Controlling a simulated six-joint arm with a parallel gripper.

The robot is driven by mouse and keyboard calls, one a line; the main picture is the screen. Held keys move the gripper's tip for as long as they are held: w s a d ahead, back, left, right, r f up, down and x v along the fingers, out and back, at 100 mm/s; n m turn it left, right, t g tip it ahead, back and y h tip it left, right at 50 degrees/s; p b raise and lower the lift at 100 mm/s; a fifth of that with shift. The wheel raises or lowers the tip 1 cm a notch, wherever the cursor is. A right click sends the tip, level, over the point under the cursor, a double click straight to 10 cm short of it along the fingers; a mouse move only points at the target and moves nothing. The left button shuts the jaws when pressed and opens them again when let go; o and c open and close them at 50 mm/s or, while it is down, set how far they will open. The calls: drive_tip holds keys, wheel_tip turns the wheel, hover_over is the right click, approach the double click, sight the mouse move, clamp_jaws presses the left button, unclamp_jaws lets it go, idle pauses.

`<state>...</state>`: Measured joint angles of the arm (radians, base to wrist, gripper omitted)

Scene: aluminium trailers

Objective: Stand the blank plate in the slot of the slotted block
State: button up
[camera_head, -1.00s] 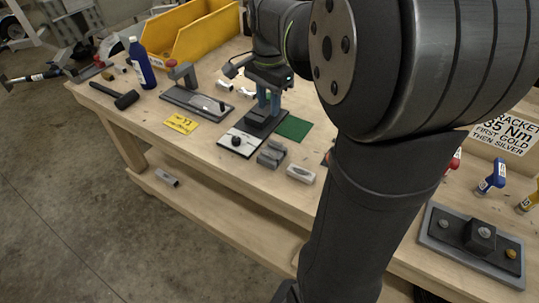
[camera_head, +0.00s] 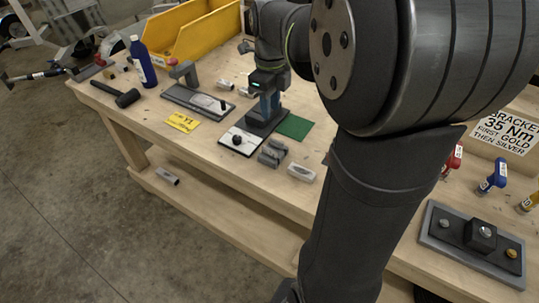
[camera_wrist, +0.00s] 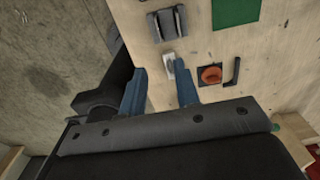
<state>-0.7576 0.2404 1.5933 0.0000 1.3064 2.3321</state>
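My gripper (camera_wrist: 161,92) is open, its two blue fingers apart with nothing held between them. I cannot tell whether this piece is the blank plate.
A white plate with a black knob (camera_head: 236,141) and a green mat (camera_head: 295,127) are close by. An orange round part (camera_wrist: 210,74) and a dark bar (camera_wrist: 232,71) lie right of the fingers. A yellow bin (camera_head: 190,35) stands behind.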

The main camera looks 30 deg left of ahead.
sight(269, 156)
wheel_tip(269, 156, down, 15)
drive_tip(key=shift+s+f, duration=0.1)
drive_tip(key=shift+s, duration=0.05)
idle(0.4)
clamp_jaws()
